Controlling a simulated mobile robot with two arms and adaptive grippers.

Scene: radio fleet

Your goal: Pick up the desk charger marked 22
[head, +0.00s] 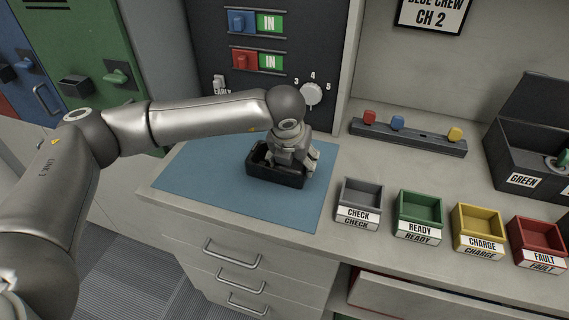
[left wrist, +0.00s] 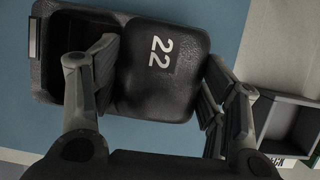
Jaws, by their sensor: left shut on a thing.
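The desk charger marked 22 (head: 273,177) is a black block with an open pocket at one end, on the blue mat (head: 200,185). In the left wrist view the charger (left wrist: 140,100) shows a white 22 label on its flat end. My left gripper (head: 298,160) is over the charger's right part. In the left wrist view my left gripper (left wrist: 160,85) has one finger in the pocket and the other against the charger's right outer side, shut on it. Whether the charger touches the mat is hard to tell. My right gripper is not in view.
Small trays stand to the right: grey CHECK (head: 359,193), green READY (head: 421,206), yellow CHARGE (head: 479,220) and red FAULT (head: 540,237). A grey rack (head: 410,137) with coloured pieces lies behind them. A dark panel (head: 265,85) rises behind the mat. The mat's left part is clear.

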